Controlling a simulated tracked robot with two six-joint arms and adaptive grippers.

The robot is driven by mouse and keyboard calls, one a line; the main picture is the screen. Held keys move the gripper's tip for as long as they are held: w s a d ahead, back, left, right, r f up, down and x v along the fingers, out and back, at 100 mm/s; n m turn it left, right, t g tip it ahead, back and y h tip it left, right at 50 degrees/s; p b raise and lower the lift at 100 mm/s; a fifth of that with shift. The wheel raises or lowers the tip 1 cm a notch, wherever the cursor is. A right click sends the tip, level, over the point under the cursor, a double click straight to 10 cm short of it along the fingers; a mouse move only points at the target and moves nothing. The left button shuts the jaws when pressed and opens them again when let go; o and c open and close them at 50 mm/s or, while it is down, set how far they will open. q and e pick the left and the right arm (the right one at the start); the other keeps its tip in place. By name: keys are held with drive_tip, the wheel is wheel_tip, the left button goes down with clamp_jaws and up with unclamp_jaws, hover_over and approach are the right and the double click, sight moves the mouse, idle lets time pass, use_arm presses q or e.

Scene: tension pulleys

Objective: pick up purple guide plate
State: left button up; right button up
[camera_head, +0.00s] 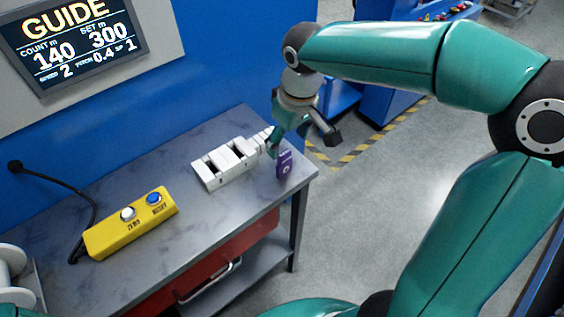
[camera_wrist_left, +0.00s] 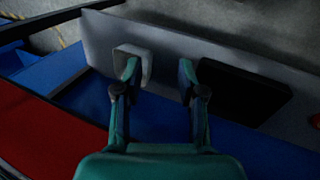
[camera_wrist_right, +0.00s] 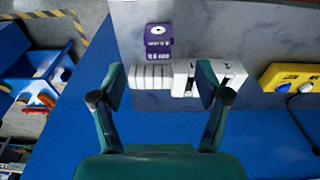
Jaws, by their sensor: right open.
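The purple guide plate (camera_head: 284,164) stands near the right edge of the grey table, beside the end of a white slotted rack (camera_head: 207,176). In the right wrist view the plate (camera_wrist_right: 158,43) shows its face with a round mark and white lettering, beyond the fingertips. My right gripper (camera_head: 303,141) is open and empty above that table corner, apart from the plate in the right wrist view (camera_wrist_right: 160,84). My left gripper (camera_wrist_left: 158,75) is open and empty, with a blue surface and a grey panel before it. Its fingers are not visible in the head view.
A yellow button box (camera_head: 131,222) with a white and a blue button lies on the table (camera_head: 185,227). A blue wall stands behind the table, with a GUIDE display (camera_head: 75,45) above. Open floor lies right of the table.

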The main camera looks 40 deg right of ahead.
sight(283, 165)
drive_tip(key=f, duration=0.3)
drive_tip(key=w+f, duration=0.1)
drive_tip(key=f, duration=0.6)
drive_tip(key=shift+w+f+p, duration=0.3)
drive_tip(key=shift+w+p, duration=0.05)
drive_tip(key=shift+w, duration=0.05)
drive_tip(key=c, duration=1.2)
